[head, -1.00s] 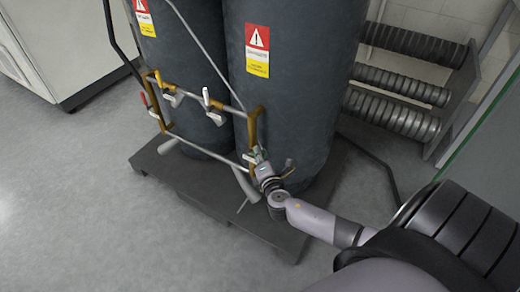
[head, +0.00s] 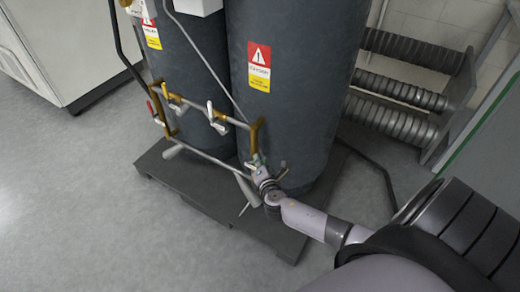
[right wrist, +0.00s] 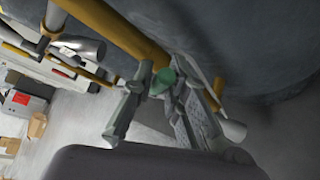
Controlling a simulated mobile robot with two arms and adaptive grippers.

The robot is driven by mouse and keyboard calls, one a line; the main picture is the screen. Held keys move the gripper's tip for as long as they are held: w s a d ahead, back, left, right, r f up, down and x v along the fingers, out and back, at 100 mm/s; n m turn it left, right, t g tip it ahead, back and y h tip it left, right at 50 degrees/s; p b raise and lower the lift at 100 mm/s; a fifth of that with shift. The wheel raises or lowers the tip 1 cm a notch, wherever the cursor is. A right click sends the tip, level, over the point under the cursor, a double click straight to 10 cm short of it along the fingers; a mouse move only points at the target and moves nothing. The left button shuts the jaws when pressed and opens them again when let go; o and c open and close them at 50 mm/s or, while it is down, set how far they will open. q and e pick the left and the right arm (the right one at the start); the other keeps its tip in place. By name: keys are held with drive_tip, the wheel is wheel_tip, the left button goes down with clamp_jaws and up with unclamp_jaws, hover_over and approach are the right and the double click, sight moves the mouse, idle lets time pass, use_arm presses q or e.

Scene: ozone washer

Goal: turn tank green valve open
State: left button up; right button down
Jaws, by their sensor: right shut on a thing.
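The green valve (right wrist: 163,80) shows in the right wrist view as a small green handle by a brass pipe (right wrist: 120,30). My right gripper (right wrist: 165,92) has its two fingers on either side of the handle and is shut on it. In the head view my right gripper (head: 256,163) is at the lower right end of the pipe frame, in front of the right dark tank (head: 290,110). The green handle cannot be made out there. My left gripper is not in view.
Another dark tank (head: 190,75) stands to the left on the same dark base (head: 190,190). A red-handled valve (head: 151,107) and white-handled valves (head: 212,113) sit on the pipes. Ribbed cylinders (head: 405,90) are at the back right. The floor at left is clear.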

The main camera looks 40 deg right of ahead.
drive_tip(key=shift+w+r, duration=0.1)
drive_tip(key=shift+r, duration=0.1)
idle(0.3)
drive_tip(key=c, duration=1.6)
unclamp_jaws()
drive_tip(key=shift+f, duration=0.15)
drive_tip(key=shift+o, duration=0.2)
drive_tip(key=v, duration=1.2)
